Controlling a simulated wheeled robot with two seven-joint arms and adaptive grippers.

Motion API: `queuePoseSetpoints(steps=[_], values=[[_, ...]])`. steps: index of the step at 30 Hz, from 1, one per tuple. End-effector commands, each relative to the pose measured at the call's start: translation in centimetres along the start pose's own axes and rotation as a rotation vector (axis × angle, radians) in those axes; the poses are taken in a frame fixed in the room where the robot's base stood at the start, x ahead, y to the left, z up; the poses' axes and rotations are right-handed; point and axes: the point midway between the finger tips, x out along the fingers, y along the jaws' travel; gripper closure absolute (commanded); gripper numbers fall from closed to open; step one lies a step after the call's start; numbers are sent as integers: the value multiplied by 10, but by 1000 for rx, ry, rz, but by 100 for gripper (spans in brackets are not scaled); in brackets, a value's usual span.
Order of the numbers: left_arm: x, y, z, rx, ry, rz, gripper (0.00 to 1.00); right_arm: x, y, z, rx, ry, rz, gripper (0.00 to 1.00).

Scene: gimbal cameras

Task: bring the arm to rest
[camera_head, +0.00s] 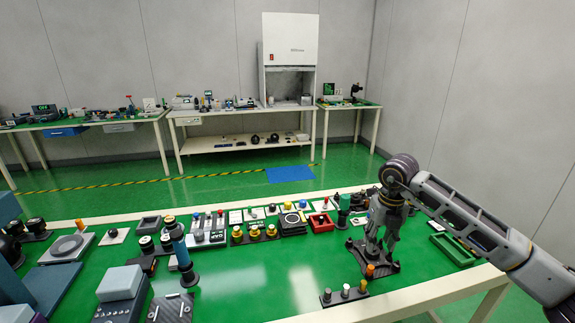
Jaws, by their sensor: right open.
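My right arm comes in from the right edge, bends at a dark wrist joint and points down. Its gripper (376,244) is open above a dark plate (386,267) near the right front of the green table (265,285). An orange-topped piece (369,271) stands on or beside that plate, just below the fingers. I cannot tell whether the fingertips touch anything. I see nothing held between them. My left gripper does not show.
A blue cylinder (180,246) stands at left. Three small knobs (344,293) sit at the front. The table's middle is clear. Benches and a white cabinet (290,45) stand behind.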

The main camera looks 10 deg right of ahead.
Motion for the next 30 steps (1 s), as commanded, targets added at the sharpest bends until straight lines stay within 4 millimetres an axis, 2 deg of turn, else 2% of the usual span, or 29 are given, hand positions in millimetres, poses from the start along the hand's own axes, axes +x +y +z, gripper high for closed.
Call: queuePoseSetpoints(steps=[8, 25, 30], values=[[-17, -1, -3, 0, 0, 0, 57, -17, 0, 1, 0, 0, 0, 58], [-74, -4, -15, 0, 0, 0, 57, -76, 0, 6, 0, 0, 0, 58], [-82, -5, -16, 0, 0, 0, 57, -83, -1, 6, 0, 0, 0, 58]])
